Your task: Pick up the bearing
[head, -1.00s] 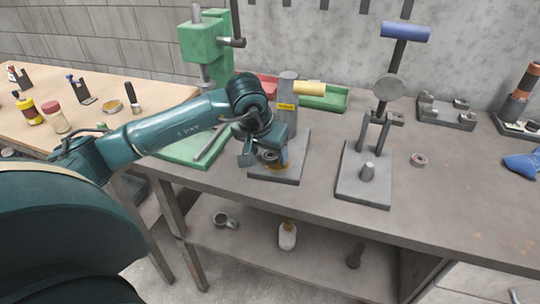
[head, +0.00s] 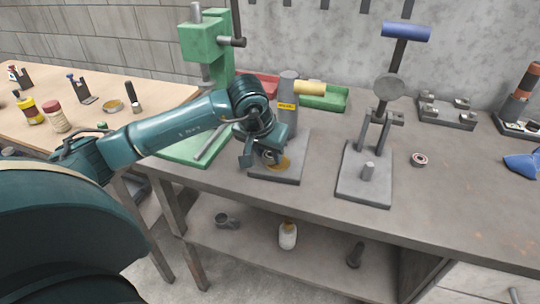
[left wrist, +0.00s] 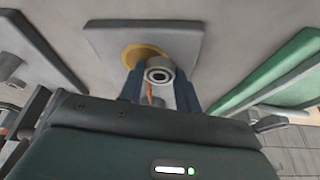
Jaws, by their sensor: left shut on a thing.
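My left gripper (head: 262,158) is over the grey base plate (head: 292,176) of a small press-like stand on the workbench. In the left wrist view, a small metal bearing (left wrist: 158,74) with a dark centre sits between the blue fingers of my left gripper (left wrist: 160,88), which is shut on it. A brass-coloured disc (head: 283,162) on the plate shows just beside the gripper; it also shows behind the bearing in the left wrist view (left wrist: 136,54). Another small bearing (head: 419,159) lies on the bench to the right. My right gripper is not in view.
The stand's grey column (head: 288,98) rises close behind my gripper. A green press (head: 207,52) stands to the left, a grey press with a blue handle (head: 405,31) to the right. The bench front right is clear.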

